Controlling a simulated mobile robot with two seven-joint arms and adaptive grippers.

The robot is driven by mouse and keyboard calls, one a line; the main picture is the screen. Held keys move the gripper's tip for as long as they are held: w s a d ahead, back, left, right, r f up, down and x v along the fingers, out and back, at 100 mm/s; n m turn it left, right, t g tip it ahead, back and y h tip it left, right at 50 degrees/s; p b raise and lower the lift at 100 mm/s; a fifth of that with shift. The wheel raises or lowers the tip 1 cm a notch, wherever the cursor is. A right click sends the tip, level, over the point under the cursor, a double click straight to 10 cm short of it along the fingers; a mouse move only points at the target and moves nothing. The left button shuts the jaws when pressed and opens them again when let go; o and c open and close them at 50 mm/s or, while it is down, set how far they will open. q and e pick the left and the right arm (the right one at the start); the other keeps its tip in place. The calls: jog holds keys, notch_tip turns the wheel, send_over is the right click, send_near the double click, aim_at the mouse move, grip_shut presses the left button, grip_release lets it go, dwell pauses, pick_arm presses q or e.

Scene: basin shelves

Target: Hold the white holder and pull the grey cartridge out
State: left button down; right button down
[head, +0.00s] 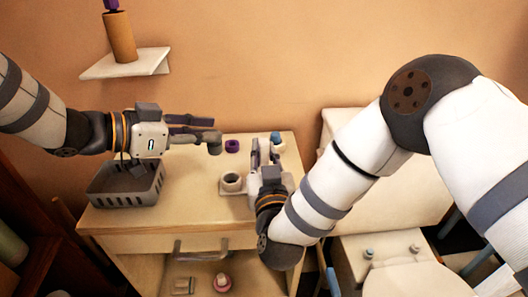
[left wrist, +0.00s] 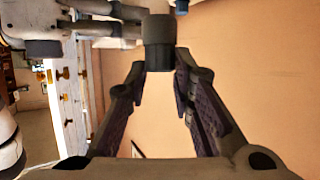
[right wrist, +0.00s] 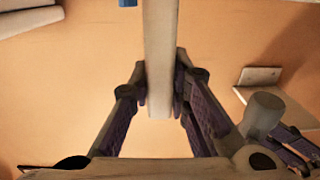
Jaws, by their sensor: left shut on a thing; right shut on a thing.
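The grey cartridge (head: 214,145) is a short dark cylinder at the fingertips of my left gripper (head: 205,133), which is shut on it. It also shows between the fingers in the left wrist view (left wrist: 158,40). My right gripper (head: 265,158) is shut on the white holder, which shows as a pale upright bar (right wrist: 160,60) between the fingers in the right wrist view. In that view the cartridge (right wrist: 265,108) is to the right, apart from the holder. In the head view the right gripper hides much of the holder.
A grey basket (head: 128,190) stands on the table's left. A blue-topped item (head: 276,138) is beside the right gripper. A wall shelf (head: 125,64) holds a brown cylinder.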

pick_arm(q)
jog(key=shift+s+a+r, duration=0.1)
jog(key=shift+a+r, duration=0.3)
jog(key=shift+a, duration=0.35)
jog(key=shift+s+a+r, duration=0.1)
jog(key=shift+a+r, duration=0.25)
jog(key=shift+a, duration=0.35)
jog(key=shift+s+a+r, duration=0.1)
jog(key=shift+a+r, duration=0.3)
jog(key=shift+a, duration=0.35)
pick_arm(e)
jog(key=shift+s+f, duration=0.15)
jog(key=shift+f, duration=0.25)
jog(key=c, duration=1.6)
grip_release()
jog(key=shift+o, duration=0.8)
jog(key=shift+r, duration=0.2)
pick_arm(q)
jog(key=shift+r, duration=0.1)
pick_arm(e)
jog(key=shift+s, duration=0.4)
jog(key=shift+s+d+p, duration=0.15)
jog(key=shift+s+p, duration=0.3)
jog(key=shift+s, duration=3.5)
pick_arm(q)
notch_tip(320, 180, up, 2)
jog(key=shift+r, duration=0.1)
